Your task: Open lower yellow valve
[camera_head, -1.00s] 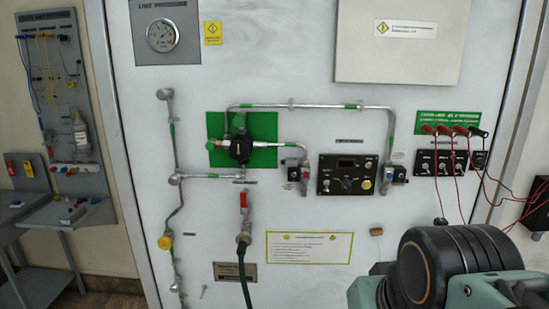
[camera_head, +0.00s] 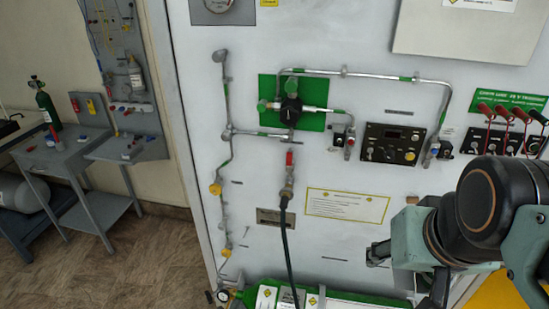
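The lower yellow valve (camera_head: 226,253) is a small yellow knob on the thin pipe down the left side of the white panel. The upper yellow valve (camera_head: 215,189) sits above it on the same pipe. My gripper (camera_head: 403,276) is at the lower right, well to the right of both valves and touching neither. Its dark fingers look spread apart with nothing between them. Part of it is cut off by the frame's bottom edge or hidden by my arm.
A green cylinder (camera_head: 370,299) lies along the panel's foot, with a small gauge (camera_head: 223,295) near its left end. A dark hose hangs from the red-handled valve (camera_head: 289,160) between my gripper and the yellow valves. The floor (camera_head: 120,270) at left is clear.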

